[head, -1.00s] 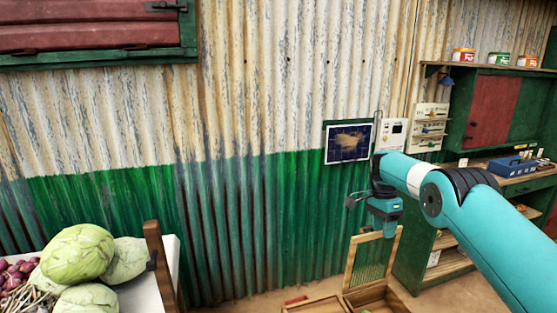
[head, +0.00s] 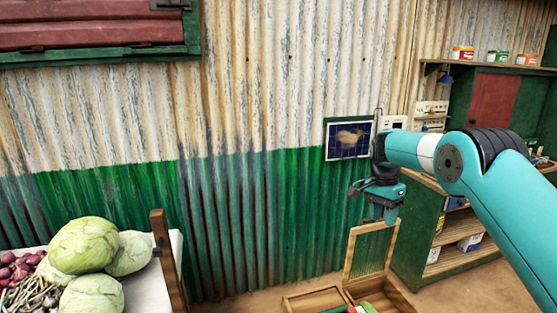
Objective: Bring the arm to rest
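My gripper (head: 391,222) hangs at the end of my teal arm, pointing down, right of centre in the head view. It is in the air in front of the corrugated wall, above the open wooden crate. Its fingers are small and dark here, and I cannot tell whether they are open or shut. No held object shows at it.
Cabbages (head: 83,245) and onions lie on a white table (head: 150,292) at left. A green shelf unit (head: 418,238) stands at right behind my arm.

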